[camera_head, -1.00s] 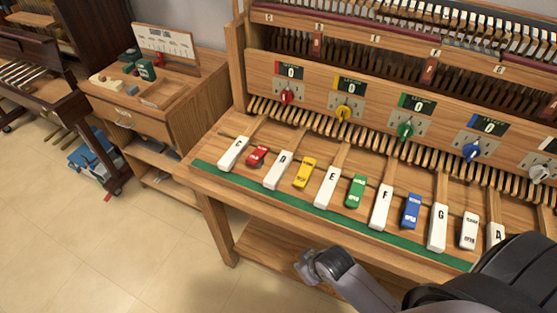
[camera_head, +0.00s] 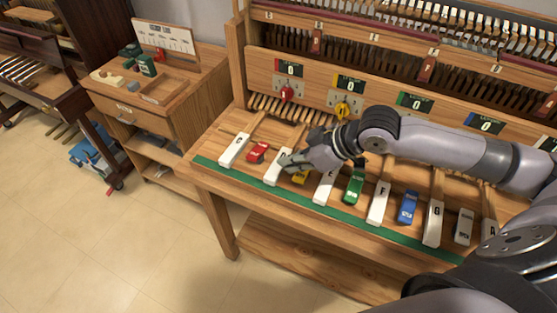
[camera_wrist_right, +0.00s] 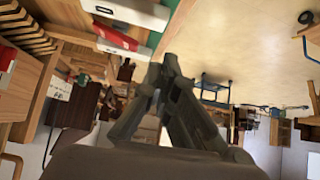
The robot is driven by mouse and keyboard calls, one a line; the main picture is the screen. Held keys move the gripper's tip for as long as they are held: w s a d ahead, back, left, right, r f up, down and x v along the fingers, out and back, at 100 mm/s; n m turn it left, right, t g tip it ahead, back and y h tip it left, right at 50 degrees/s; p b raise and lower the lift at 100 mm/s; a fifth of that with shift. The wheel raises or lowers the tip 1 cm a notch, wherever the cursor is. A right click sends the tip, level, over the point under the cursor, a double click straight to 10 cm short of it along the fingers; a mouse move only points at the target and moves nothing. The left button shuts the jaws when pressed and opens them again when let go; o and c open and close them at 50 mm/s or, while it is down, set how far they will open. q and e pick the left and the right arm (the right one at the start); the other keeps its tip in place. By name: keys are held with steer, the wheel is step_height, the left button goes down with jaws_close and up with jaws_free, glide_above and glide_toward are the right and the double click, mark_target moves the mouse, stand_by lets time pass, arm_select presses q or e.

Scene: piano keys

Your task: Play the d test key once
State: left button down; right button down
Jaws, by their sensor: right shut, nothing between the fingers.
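The D key (camera_head: 274,172) is a white block in the row of keys in the head view, between the red key (camera_head: 257,151) and the yellow key (camera_head: 300,178). My right gripper (camera_head: 287,161) is shut and empty, with its fingertips at the D key, covering part of its top and letter. I cannot tell whether the tips touch the key or hover just above it. In the right wrist view my shut fingers (camera_wrist_right: 160,75) point away from the camera, with a red block (camera_wrist_right: 110,37) beyond them at the upper left. My left gripper is not in view.
The white C key (camera_head: 234,150) lies to the left; the E key (camera_head: 324,190) and green key (camera_head: 354,186) lie to the right. A red knob (camera_head: 287,93) and yellow knob (camera_head: 343,109) are on the panel behind. A side cabinet (camera_head: 190,112) stands left.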

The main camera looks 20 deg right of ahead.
steer(key=d+r, duration=0.4)
steer(key=shift+w+r+m, duration=0.25)
steer(key=shift+r+m, duration=0.15)
steer(key=shift+a, duration=0.1)
steer(key=p, duration=0.2)
glide_above(278, 172)
step_height(278, 172, down, 7)
steer(key=shift+r, duration=0.1)
step_height(278, 172, down, 3)
steer(key=shift+w+r, duration=0.1)
steer(key=shift+r, duration=0.05)
steer(key=shift+f, duration=0.8)
steer(key=shift+f, duration=0.1)
